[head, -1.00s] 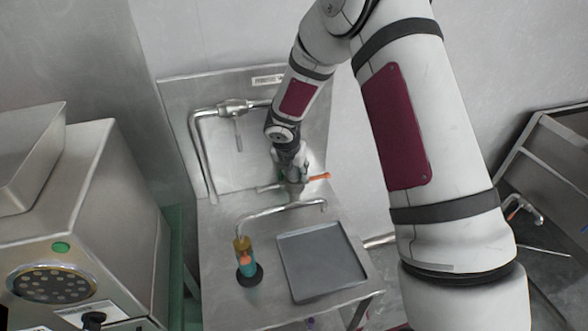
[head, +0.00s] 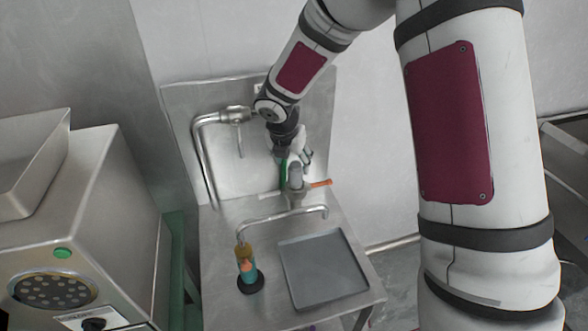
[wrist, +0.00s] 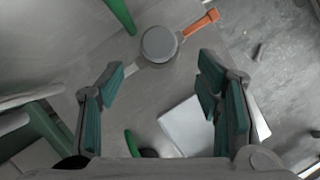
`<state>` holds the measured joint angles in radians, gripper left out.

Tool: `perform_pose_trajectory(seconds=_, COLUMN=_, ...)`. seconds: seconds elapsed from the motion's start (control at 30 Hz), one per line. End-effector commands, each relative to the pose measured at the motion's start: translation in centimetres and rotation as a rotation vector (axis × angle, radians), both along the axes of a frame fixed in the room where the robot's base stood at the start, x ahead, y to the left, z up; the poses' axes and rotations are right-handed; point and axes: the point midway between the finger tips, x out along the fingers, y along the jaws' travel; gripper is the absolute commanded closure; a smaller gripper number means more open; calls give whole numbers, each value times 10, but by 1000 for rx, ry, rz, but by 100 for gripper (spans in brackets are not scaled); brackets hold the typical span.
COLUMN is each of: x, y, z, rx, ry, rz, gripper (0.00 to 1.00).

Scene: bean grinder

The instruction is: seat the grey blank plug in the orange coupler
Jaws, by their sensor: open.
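My gripper (head: 293,158) is open, with nothing seen between its teal-padded fingers in the wrist view (wrist: 162,72). It is above the grey round tap body (head: 296,177), whose grey top (wrist: 160,45) shows between and beyond the fingertips. An orange lever (head: 321,183) sticks out to its right. On the left of the worktop, a teal holder (head: 248,275) stands on a black round base with a small orange piece (head: 246,266) at its top, perhaps the coupler. A brass-coloured part is just above it. I cannot make out the grey blank plug for certain.
A curved spout (head: 280,215) crosses above the worktop towards the teal holder. A shallow grey tray (head: 322,270) lies at the right. A wall pipe (head: 202,160) rises behind. A large steel machine (head: 75,200) stands at the left.

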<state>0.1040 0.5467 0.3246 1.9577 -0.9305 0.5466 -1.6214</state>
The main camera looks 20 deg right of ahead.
Motion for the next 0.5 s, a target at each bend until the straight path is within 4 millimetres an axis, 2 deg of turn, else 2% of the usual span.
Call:
perform_pose_trajectory(seconds=0.17, x=-6, y=4, z=16, rx=1, ry=-1, rz=0, gripper=41)
perform_pose_trajectory(seconds=0.5, x=-7, y=5, z=18, rx=1, ry=1, rz=0, gripper=41)
